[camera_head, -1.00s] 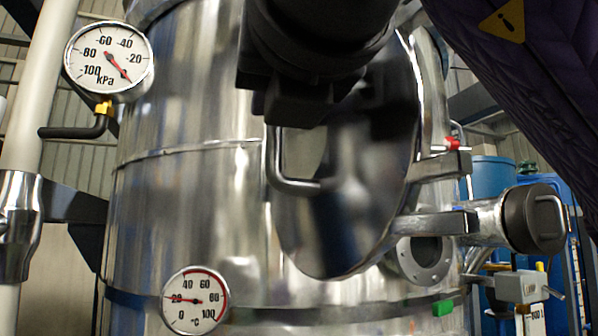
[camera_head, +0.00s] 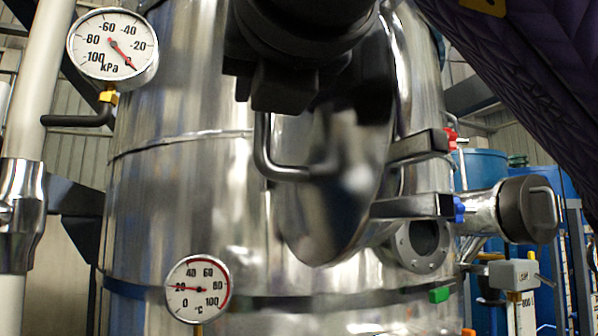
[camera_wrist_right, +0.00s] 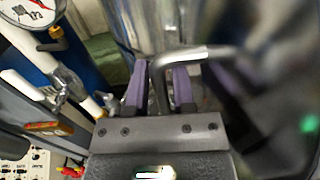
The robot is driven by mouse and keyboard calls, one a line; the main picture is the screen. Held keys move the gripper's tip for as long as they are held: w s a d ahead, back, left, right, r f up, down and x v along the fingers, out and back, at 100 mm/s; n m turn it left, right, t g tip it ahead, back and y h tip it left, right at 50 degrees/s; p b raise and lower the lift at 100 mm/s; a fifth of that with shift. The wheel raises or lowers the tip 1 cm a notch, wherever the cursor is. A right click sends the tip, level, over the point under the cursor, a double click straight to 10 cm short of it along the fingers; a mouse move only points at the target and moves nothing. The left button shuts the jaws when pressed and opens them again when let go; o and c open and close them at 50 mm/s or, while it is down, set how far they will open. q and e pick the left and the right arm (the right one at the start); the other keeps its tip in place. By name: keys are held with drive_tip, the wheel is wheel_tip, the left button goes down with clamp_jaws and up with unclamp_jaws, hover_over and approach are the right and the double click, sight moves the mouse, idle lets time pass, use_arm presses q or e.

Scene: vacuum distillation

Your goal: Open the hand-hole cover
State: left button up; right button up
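The hand-hole cover (camera_head: 345,210) is a shiny round metal disc on the steel tank (camera_head: 190,160). It stands swung out at an angle, seen partly edge-on, with hinge arms (camera_head: 415,207) on its right. Its bent bar handle (camera_head: 262,150) is on the near left side. My right gripper (camera_head: 285,98) comes from the top of the head view and covers the upper handle and cover. In the right wrist view, its purple-sided fingers (camera_wrist_right: 158,88) stand on both sides of the handle (camera_wrist_right: 190,54), closed on it. My left gripper is not in view.
A pressure gauge (camera_head: 112,46) and a temperature gauge (camera_head: 198,288) stick out on the left. A flanged port (camera_head: 424,245) and a black-capped side nozzle (camera_head: 528,208) sit right of the cover. Blue drums (camera_head: 483,170) stand behind.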

drive_tip(key=shift+s+d+f, duration=0.1)
drive_tip(key=shift+s, duration=0.15)
drive_tip(key=b+v, duration=0.3)
drive_tip(key=v, duration=0.6)
drive_tip(key=shift+s+b, duration=0.15)
drive_tip(key=shift+b, duration=0.25)
